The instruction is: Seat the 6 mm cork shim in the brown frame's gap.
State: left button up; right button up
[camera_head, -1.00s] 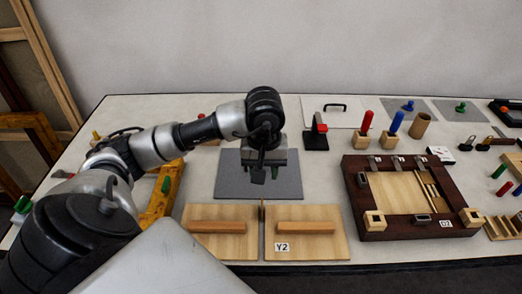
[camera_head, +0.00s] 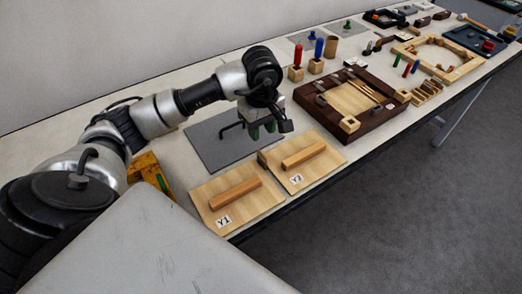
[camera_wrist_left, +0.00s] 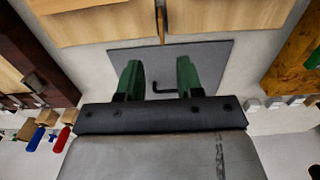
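The dark brown frame (camera_head: 385,119) lies on the table right of my left gripper, with a pale panel (camera_head: 345,98) and several thin pale strips (camera_head: 369,91) inside it. Its edge also shows at the left of the wrist view (camera_wrist_left: 62,90). I cannot tell which piece is the 6 mm cork shim. My left gripper (camera_head: 262,131) hangs over the grey mat (camera_head: 207,143). In the wrist view its green fingers (camera_wrist_left: 158,68) stand apart with nothing held between them. My right gripper is out of view.
Two pale boards with wooden bars, Y1 (camera_head: 215,197) and Y2 (camera_head: 322,167), lie along the front edge. A thin black hook or handle (camera_wrist_left: 163,91) shows beyond the fingers. Red (camera_head: 298,56) and blue (camera_head: 319,48) pegs stand in blocks behind the frame.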

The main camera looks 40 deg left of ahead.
aim_at(262, 153)
pick_arm(q)
notch_tip(262, 153, down, 5)
jog(key=shift+p, duration=0.5)
jog(key=f, duration=0.1)
jog(key=f+p, duration=0.1)
jog(key=f, duration=0.1)
jog(key=shift+s+d+f, duration=0.25)
jog(key=shift+f, duration=0.05)
jog(key=shift+f+p, duration=0.3)
jog(key=shift+f, duration=0.25)
grip_shut()
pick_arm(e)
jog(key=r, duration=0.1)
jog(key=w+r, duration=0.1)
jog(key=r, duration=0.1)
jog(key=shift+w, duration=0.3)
